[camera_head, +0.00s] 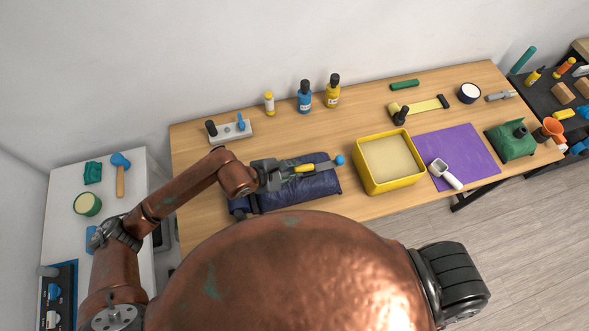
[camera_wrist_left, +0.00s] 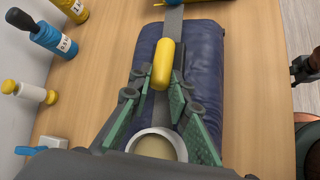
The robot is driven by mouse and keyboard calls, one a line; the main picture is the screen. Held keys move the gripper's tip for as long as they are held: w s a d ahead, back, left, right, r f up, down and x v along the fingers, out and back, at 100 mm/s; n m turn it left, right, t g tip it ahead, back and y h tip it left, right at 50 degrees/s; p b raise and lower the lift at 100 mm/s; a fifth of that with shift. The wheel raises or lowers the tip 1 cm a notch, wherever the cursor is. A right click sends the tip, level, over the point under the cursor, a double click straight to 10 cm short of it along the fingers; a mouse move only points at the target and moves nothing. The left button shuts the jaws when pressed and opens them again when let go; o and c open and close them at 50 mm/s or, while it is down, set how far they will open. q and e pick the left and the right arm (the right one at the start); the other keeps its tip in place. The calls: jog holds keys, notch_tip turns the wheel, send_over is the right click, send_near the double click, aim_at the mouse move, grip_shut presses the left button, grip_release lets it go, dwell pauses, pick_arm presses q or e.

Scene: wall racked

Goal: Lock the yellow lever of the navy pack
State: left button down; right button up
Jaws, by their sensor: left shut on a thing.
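The navy pack (camera_head: 322,180) lies on the wooden table, and it fills the middle of the left wrist view (camera_wrist_left: 200,60). A grey strap (camera_wrist_left: 173,18) runs along its top. The yellow lever (camera_head: 304,168) lies in line with the strap and shows as a rounded yellow grip in the left wrist view (camera_wrist_left: 163,62). My left gripper (camera_head: 290,171) is over the pack, its green fingers (camera_wrist_left: 160,84) shut on the lever from both sides. The fingers hide part of the lever and strap. My right gripper is not in view.
A yellow bin (camera_head: 373,184) stands right of the pack. Behind are a grey block with pegs (camera_head: 231,133), a blue bottle (camera_head: 304,100) and a yellow bottle (camera_head: 332,94). A purple mat (camera_head: 470,150) lies further right. Bare table separates the pack from the bottles.

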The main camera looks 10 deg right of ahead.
pick_arm(q)
jog(key=c, duration=1.8)
grip_release()
jog(key=v, duration=1.2)
